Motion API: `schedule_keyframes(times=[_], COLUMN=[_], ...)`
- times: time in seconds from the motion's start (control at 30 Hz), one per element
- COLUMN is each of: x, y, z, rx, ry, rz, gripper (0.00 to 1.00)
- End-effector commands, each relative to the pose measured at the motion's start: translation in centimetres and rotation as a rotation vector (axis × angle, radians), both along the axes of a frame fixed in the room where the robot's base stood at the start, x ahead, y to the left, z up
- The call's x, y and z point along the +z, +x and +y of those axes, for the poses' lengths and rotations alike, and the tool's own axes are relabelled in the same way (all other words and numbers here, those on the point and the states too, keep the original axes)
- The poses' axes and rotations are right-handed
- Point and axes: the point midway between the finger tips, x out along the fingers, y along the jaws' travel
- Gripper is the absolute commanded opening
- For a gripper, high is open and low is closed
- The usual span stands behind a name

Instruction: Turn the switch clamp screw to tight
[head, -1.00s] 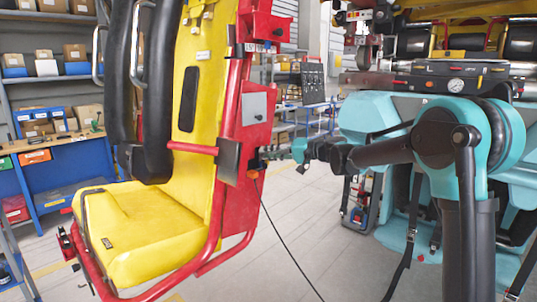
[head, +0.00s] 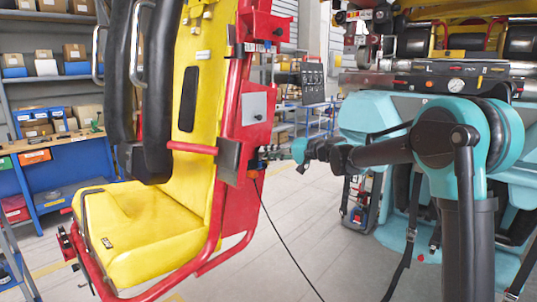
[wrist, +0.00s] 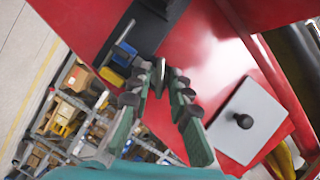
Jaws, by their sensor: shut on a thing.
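The switch clamp screw (wrist: 160,76) shows in the wrist view as a thin grey piece between the fingertips, against the red side of the seat frame. My gripper (wrist: 161,82) is shut on it, with one green-and-black finger on each side. The blue and yellow blocks (wrist: 120,58) sit just left of the fingertips. In the head view my gripper (head: 272,154) reaches the red frame (head: 238,160) from the right. There the screw is too small to make out, and its turn angle cannot be told.
A grey plate with a black knob (wrist: 246,118) is on the red panel, right of my fingers. A black cable (head: 283,240) hangs to the floor below. The yellow seat (head: 150,230) is left of the frame. Shelves and a blue workbench (head: 75,182) stand behind.

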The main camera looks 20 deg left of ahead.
Motion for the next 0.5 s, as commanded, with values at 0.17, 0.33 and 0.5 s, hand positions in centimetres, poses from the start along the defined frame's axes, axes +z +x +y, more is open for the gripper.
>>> schedule_keyframes(times=[0.17,0.33,0.5], x=[0.01,0.01,0.02], y=[0.1,0.1,0.09], z=[-0.02,-0.02,-0.02], rx=[-0.002,-0.002,-0.002], ry=[0.0,0.0,0.0], rz=[0.0,0.0,0.0], gripper=[0.0,0.0,0.37])
